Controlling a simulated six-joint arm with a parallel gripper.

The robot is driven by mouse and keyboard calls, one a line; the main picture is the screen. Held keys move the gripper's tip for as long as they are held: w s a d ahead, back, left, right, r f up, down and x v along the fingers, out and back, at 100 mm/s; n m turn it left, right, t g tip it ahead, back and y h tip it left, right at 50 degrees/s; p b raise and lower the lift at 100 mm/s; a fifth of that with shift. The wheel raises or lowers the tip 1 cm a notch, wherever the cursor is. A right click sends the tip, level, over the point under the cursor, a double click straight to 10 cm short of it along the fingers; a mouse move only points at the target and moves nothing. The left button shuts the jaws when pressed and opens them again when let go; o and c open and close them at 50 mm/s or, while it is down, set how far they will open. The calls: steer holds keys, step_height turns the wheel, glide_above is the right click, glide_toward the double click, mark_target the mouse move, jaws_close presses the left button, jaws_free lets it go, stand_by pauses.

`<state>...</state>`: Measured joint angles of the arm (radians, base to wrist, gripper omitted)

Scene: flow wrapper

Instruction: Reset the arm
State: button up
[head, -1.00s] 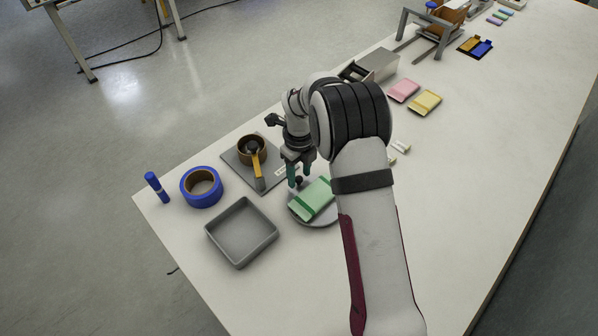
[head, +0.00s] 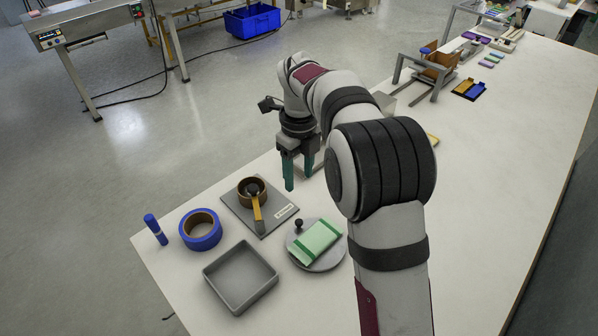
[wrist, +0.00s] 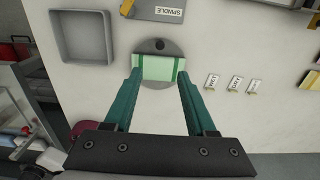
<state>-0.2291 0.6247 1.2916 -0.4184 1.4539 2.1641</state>
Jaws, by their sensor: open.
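My gripper (head: 299,170) is open and empty, raised above the table, with its green fingers pointing down. In the wrist view my gripper (wrist: 159,85) shows its two fingers spread apart. A light green packet (head: 314,243) lies on a round grey plate (head: 330,262) with a black knob, below and in front of the gripper. In the wrist view the green packet (wrist: 158,67) appears between the fingertips, but farther down on the plate (wrist: 160,46).
A grey square tray (head: 241,277), a blue tape roll (head: 201,230), a blue marker (head: 155,229) and a spindle board (head: 280,215) with a brown roll (head: 252,192) stand at the table's left end. Three small labels (wrist: 233,84) lie right of the plate. My arm hides the table's middle.

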steer(key=shift+r, duration=0.15)
steer(key=s+d+r+n, duration=0.45)
steer(key=s+n, duration=0.25)
steer(key=s, duration=0.3)
steer(key=s+d+f+n+y, duration=0.1)
steer(key=s+n, duration=0.6)
steer(key=s, duration=0.4)
steer(key=s+d+f+n, duration=0.1)
steer(key=s+n, duration=0.6)
steer(key=s, duration=0.5)
steer(key=shift+s+d+f+y, duration=0.15)
steer(key=shift+d+f+y, duration=0.05)
steer(key=shift+d+y, duration=0.2)
